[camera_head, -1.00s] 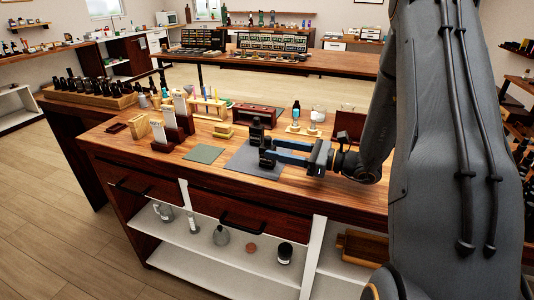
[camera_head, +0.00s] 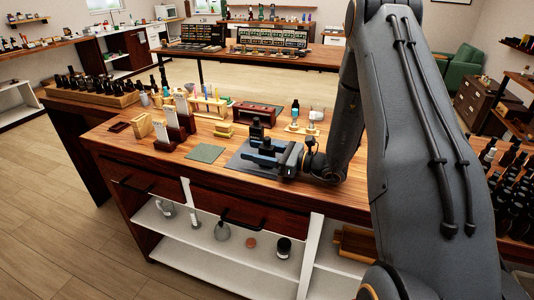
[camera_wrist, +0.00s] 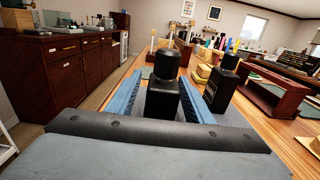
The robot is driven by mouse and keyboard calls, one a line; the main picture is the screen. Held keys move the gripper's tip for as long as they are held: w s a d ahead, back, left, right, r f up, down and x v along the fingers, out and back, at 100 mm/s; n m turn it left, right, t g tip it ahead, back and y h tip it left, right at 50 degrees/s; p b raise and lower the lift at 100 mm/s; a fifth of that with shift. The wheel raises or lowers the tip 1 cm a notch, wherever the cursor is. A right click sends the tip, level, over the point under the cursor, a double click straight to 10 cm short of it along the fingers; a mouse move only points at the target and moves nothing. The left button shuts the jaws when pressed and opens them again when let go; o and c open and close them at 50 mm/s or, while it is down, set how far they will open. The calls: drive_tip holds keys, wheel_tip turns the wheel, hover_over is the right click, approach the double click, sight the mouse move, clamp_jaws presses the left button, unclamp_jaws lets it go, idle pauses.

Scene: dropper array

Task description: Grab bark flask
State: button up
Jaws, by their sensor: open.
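Two dark, black-capped flasks stand upright close together on a grey mat (camera_head: 242,167) on the wooden bench. I cannot read which one is the bark flask. In the wrist view, one black flask (camera_wrist: 163,98) is between the blue fingers of my gripper (camera_wrist: 162,92), with a finger on each side. The other dark flask (camera_wrist: 220,88) stands just outside the right finger. In the head view, the rear flask (camera_head: 256,131) shows above my gripper (camera_head: 263,154), and the nearer one is partly hidden by it. My gripper is open, low over the mat.
A green mat (camera_head: 205,153) lies left of the grey mat. A red-brown wooden rack (camera_head: 257,114) and a small stand with droppers (camera_head: 304,130) are behind. Card holders (camera_head: 170,134) stand to the left. The bench's front edge is close.

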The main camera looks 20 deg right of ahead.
sight(257, 131)
clamp_jaws()
drive_tip(key=shift+r, duration=0.1)
wheel_tip(257, 131, up, 9)
drive_tip(key=b, duration=0.3)
drive_tip(key=w+a+b, duration=0.2)
drive_tip(key=w+b, duration=0.2)
drive_tip(key=shift+w+d+f+p, duration=0.1)
drive_tip(key=shift+f+p, duration=0.4)
drive_tip(key=shift+f, duration=1.75)
drive_tip(key=shift+w+d+f+p, duration=0.1)
drive_tip(key=shift+f+p, duration=0.35)
drive_tip(key=shift+f, duration=1.75)
